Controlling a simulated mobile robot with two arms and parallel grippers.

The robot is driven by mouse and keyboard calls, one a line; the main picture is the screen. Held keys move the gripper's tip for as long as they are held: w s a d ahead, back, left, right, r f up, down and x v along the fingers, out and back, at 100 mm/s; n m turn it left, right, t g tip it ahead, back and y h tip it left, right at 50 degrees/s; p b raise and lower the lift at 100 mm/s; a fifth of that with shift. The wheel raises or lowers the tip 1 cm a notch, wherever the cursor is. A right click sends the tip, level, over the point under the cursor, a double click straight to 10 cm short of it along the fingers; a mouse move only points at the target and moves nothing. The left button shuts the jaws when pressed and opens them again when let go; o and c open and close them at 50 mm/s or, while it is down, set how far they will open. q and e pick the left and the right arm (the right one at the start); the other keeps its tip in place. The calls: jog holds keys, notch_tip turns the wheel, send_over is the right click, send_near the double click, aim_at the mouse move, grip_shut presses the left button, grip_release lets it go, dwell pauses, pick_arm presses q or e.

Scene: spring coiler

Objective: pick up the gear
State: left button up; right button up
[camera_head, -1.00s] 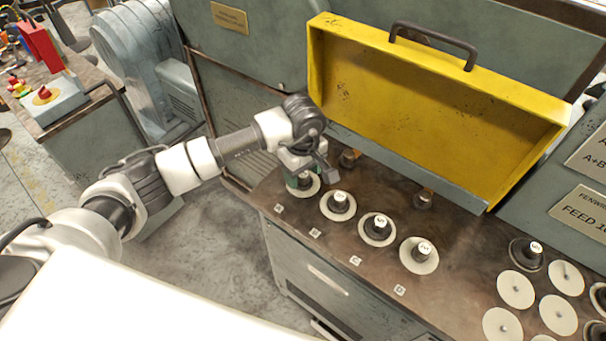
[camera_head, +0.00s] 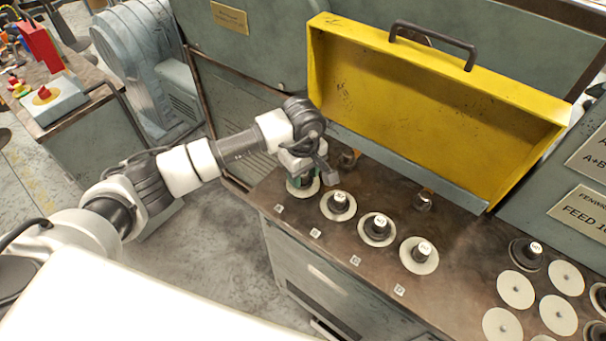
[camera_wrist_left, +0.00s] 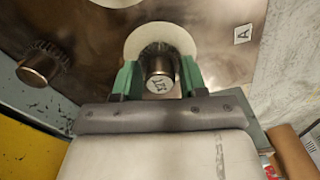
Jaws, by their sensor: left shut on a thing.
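My left gripper (camera_head: 303,180) is at the left end of the machine's brown deck, over the white disc (camera_head: 313,188) there. In the left wrist view, the green fingers of my left gripper (camera_wrist_left: 158,80) are shut on a dark gear (camera_wrist_left: 160,66) with a labelled pale top. The gear is upright and over the white disc (camera_wrist_left: 160,32); I cannot tell whether it is lifted. In the head view my gripper mostly hides this gear. Three more labelled gears stand on white discs to the right: one (camera_head: 338,202), one (camera_head: 378,226) and one (camera_head: 421,250). My right gripper is not in view.
A yellow cover (camera_head: 430,100) with a dark handle stands open behind the deck. Another gear (camera_head: 526,253) and several white discs (camera_head: 516,289) are at the right. A letter A tag (camera_wrist_left: 242,33) lies near the held gear.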

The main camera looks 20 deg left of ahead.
pick_arm(q)
jog(key=shift+r, duration=0.45)
notch_tip(320, 180, up, 3)
jog(key=shift+w+f+b, duration=0.1)
jog(key=shift+b, duration=0.45)
jog(key=s+d+r, duration=0.1)
jog(key=d+r, duration=0.1)
jog(key=d, duration=0.1)
jog(key=s+d+r+b, duration=0.1)
jog(key=d+r, duration=0.1)
jog(key=d, duration=0.2)
jog(key=d+r+b, duration=0.1)
jog(key=d+r, duration=0.1)
jog(key=d, duration=0.1)
jog(key=shift+s+d+r, duration=0.1)
jog(key=shift+s+d, duration=0.1)
jog(key=shift+s, duration=0.2)
jog(key=shift+s+d+r, duration=0.15)
jog(key=shift+d+r, duration=0.2)
jog(key=shift+d, duration=0.15)
